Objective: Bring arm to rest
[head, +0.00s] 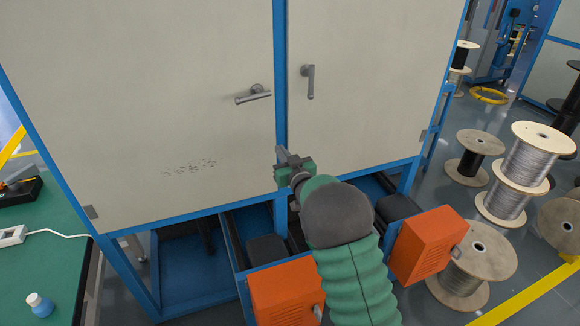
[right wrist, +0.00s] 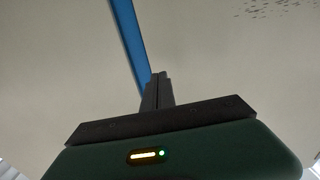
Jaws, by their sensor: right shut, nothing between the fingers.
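My right arm (head: 355,265), in a ribbed green sleeve with a dark grey joint, reaches up from the bottom of the head view. Its gripper (head: 282,156) is in front of the lower middle of a cream cabinet with a blue frame, by the centre post. In the right wrist view the gripper fingers (right wrist: 156,90) are together with nothing between them, against the cream panel and blue post. The left gripper does not show in either view.
The cabinet doors (head: 150,100) carry two grey handles, the left one (head: 254,94) tilted and the right one (head: 309,82) upright. Orange boxes (head: 430,243) stand below. Wire spools (head: 520,170) stand on the floor at right. A green table (head: 50,255) is at left.

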